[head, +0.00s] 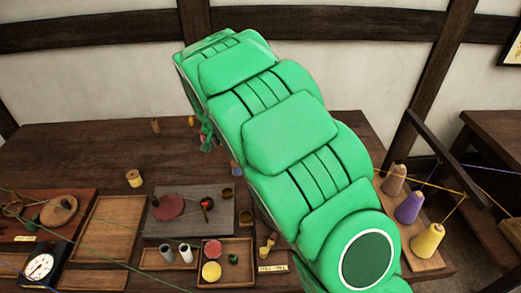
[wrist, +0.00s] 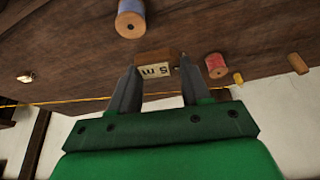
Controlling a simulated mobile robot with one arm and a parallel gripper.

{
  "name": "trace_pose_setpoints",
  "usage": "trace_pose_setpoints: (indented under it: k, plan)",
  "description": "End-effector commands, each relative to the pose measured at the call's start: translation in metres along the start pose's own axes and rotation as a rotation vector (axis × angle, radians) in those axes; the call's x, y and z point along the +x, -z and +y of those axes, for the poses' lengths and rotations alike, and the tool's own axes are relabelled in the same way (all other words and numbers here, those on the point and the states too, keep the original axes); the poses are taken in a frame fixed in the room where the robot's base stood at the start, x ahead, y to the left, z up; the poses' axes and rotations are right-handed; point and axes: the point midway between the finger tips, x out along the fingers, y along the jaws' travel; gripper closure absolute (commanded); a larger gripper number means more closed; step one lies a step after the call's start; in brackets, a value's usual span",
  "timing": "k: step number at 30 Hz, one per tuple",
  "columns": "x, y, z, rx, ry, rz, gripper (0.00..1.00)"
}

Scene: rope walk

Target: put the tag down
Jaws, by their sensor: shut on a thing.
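The tag is a small wooden block with a pale face reading "5 m" (wrist: 156,70); it sits between the fingertips of my gripper (wrist: 158,67) in the wrist view. The two dark fingers are shut on it, one on each side. The dark wooden table (wrist: 75,50) lies behind the tag; I cannot tell whether the tag touches it. In the head view my big green arm crosses the middle of the table, and the tag cannot be made out there.
In the wrist view a blue spool (wrist: 130,20) and a red spool (wrist: 216,66) stand close to the tag. In the head view, wooden trays (head: 105,230), a dial gauge (head: 40,268) and thread cones (head: 428,240) crowd the near side. The table's back left (head: 80,150) is clear.

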Motion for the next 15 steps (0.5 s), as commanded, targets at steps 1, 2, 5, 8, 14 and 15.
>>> trace_pose_setpoints:
  k: [1, 2, 5, 8, 14, 15]
  plan:
    - [0.002, 0.004, 0.024, 0.029, -0.015, -0.003, 0.81]
    - [0.003, 0.005, 0.037, 0.044, -0.021, -0.003, 0.81]
    - [0.004, 0.010, 0.076, 0.093, -0.041, -0.002, 0.81]
    - [0.004, 0.012, 0.112, 0.138, -0.059, -0.002, 0.81]
    - [0.004, 0.011, 0.158, 0.198, -0.081, -0.001, 0.81]
    - [0.004, 0.011, 0.163, 0.204, -0.084, -0.002, 0.81]
